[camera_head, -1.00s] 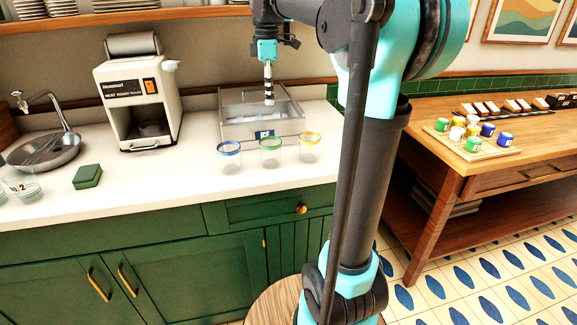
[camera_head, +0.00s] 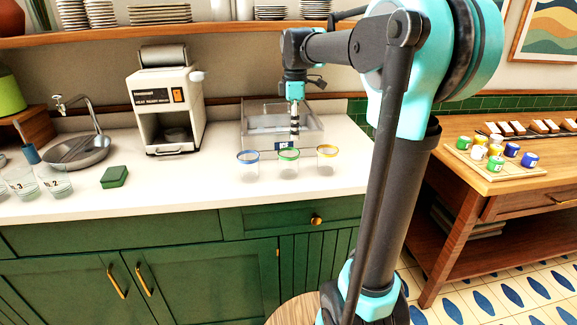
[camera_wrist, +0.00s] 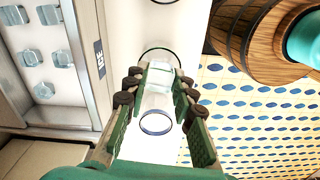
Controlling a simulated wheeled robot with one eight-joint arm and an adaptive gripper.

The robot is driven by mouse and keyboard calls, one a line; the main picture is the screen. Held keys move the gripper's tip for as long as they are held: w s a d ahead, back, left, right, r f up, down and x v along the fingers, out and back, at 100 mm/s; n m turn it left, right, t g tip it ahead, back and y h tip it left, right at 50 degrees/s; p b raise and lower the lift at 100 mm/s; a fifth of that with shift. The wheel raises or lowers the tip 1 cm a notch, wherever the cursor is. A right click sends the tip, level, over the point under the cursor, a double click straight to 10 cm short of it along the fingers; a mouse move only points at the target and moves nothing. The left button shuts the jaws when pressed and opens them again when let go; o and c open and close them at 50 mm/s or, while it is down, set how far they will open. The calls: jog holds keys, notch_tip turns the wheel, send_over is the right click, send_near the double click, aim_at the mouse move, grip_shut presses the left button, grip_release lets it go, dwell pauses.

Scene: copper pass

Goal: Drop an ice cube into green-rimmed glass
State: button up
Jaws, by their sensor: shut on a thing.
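My gripper (camera_wrist: 155,85) is shut on a clear ice cube (camera_wrist: 158,77), which sits between the fingertips in the wrist view. In the head view my gripper (camera_head: 294,134) points down at the front of the ice bin (camera_head: 258,108), just above and behind the green-rimmed glass (camera_head: 289,156). That glass stands upright between the blue-rimmed glass (camera_head: 248,157) and the yellow-rimmed glass (camera_head: 327,152). In the wrist view the blue rim (camera_wrist: 155,131) shows below the cube. A darker rim (camera_wrist: 160,49) shows just beyond the cube, and the glass below it is partly hidden.
Loose ice cubes (camera_wrist: 30,57) lie in the bin at the left of the wrist view. A green box (camera_head: 114,177), a sink (camera_head: 78,151) and a white machine (camera_head: 166,110) are on the counter. The counter is clear in front of the glasses.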

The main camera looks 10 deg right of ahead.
jog(key=o, duration=1)
jog(key=shift+c, duration=0.2)
notch_tip(320, 180, up, 12)
